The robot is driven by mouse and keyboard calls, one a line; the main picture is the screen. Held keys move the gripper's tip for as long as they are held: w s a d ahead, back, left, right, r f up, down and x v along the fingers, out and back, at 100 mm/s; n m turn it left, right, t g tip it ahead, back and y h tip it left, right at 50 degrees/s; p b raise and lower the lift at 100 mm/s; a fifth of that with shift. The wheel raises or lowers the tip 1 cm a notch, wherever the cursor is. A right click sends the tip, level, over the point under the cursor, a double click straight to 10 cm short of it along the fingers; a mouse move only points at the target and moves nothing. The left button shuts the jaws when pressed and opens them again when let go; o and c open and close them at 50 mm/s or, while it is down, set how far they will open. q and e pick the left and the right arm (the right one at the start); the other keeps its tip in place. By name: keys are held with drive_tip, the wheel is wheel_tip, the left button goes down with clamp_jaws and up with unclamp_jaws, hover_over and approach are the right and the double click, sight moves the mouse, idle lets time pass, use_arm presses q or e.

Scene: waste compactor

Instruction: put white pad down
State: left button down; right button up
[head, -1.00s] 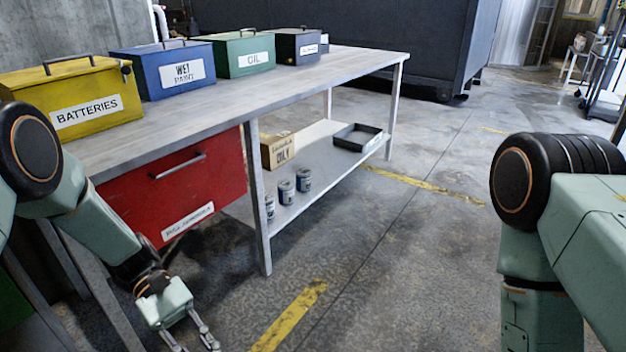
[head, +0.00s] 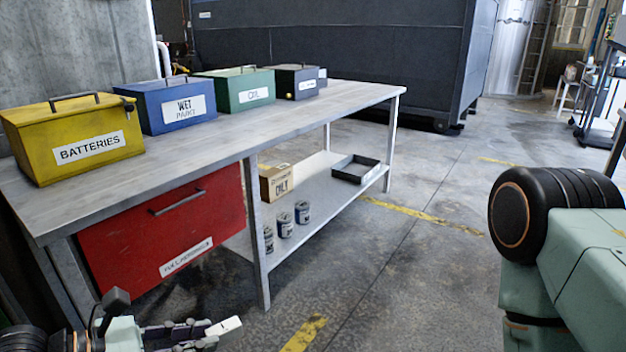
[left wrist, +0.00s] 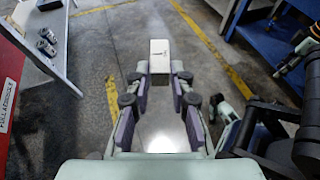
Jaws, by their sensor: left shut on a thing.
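The white pad (head: 224,326) is a small white block at the tips of my left gripper (head: 205,332), low in the head view in front of the red drawer. In the left wrist view the pad (left wrist: 159,55) sticks out past the fingertips of my left gripper (left wrist: 160,76), which is shut on it. The pad is held in the air above the concrete floor. My right arm shows at the right of the head view, but its gripper is out of the picture there.
A workbench (head: 225,125) carries yellow (head: 75,138), blue (head: 165,106), green (head: 238,88) and dark (head: 296,82) labelled boxes. A red drawer (head: 165,235) hangs below. The lower shelf holds cans, a carton (head: 276,182) and a black tray (head: 356,169). The bench top's front is clear.

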use_arm(q)
drive_tip(key=shift+w+a+r, duration=0.1)
drive_tip(key=shift+r, duration=0.15)
drive_tip(key=shift+f, duration=0.15)
drive_tip(key=f, duration=0.2)
drive_tip(key=s+f, duration=0.1)
drive_tip(key=f, duration=0.2)
drive_tip(key=shift+s+f, duration=0.1)
drive_tip(key=shift+f, duration=0.15)
